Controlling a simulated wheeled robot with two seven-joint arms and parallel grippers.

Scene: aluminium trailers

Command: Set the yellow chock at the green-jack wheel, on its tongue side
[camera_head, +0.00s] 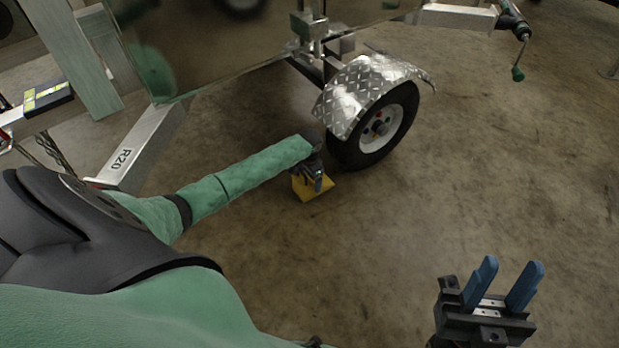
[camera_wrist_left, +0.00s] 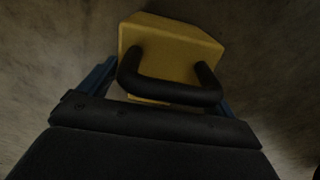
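The yellow chock (camera_head: 314,190) is beside the wheel (camera_head: 376,128) under the silver fender, to the left of the tyre and apart from it in the head view. My left gripper (camera_head: 318,178) is right over the chock. In the left wrist view the chock (camera_wrist_left: 170,38) shows a black arched handle (camera_wrist_left: 170,88). The blue fingers of the left gripper (camera_wrist_left: 165,92) are spread to either side of the handle; whether they press on it is too dark to tell. My right gripper (camera_head: 507,285) is open and empty at the lower right.
The trailer's diamond-plate fender (camera_head: 368,85) overhangs the wheel. A silver beam marked R20 (camera_head: 137,150) slopes at the left. A crank with a green handle (camera_head: 518,73) hangs at the upper right. The concrete floor in the middle and right is clear.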

